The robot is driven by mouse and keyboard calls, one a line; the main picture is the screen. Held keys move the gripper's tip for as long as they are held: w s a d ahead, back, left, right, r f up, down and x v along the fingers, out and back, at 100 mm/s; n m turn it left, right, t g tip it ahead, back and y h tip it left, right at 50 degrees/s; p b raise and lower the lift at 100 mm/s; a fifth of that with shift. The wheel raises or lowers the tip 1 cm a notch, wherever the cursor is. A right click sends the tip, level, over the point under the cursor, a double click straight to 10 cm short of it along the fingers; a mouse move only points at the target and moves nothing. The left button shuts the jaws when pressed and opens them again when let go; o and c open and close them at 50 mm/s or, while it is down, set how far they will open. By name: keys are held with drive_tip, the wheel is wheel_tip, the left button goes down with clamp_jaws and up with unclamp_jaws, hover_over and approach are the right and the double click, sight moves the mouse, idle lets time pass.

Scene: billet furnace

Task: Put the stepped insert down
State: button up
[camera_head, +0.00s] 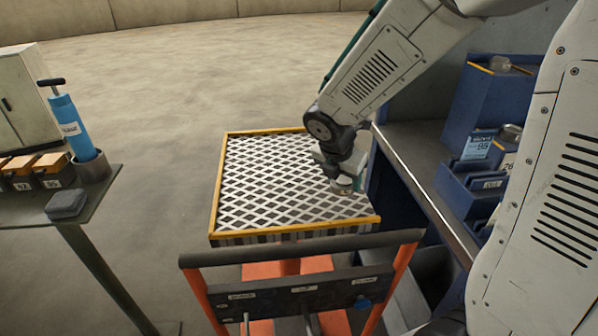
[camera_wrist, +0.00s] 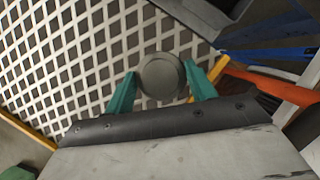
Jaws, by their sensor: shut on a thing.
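The stepped insert (camera_wrist: 161,76) is a grey round piece with a raised rim, seen from above in the wrist view. My gripper (camera_wrist: 160,84) has its two green fingers on either side of it and is shut on it. In the head view my gripper (camera_head: 344,178) is over the right part of a lattice-topped cart (camera_head: 262,172), with the insert (camera_head: 342,185) low at its fingertips. I cannot tell whether the insert touches the lattice. The insert's underside is hidden.
The lattice top is bare around the gripper and has a yellow edge. The cart's dark handle bar (camera_head: 300,247) is at the front. A blue shelf unit (camera_head: 425,180) with bins (camera_head: 478,185) stands close on the right. A side table (camera_head: 75,205) with a blue pump (camera_head: 71,128) is at left.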

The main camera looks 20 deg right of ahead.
drive_tip(key=w+a, duration=0.2)
drive_tip(key=w, duration=0.1)
drive_tip(key=w+a+f, duration=0.1)
drive_tip(key=w+a, duration=0.1)
drive_tip(key=w, duration=0.2)
drive_tip(key=w+a, duration=0.1)
drive_tip(key=w, duration=0.3)
drive_tip(key=shift+a+f, duration=0.15)
drive_tip(key=shift+a, duration=0.25)
drive_tip(key=shift+f, duration=1.65)
drive_tip(key=shift+f, duration=0.15)
drive_tip(key=o, duration=1.6)
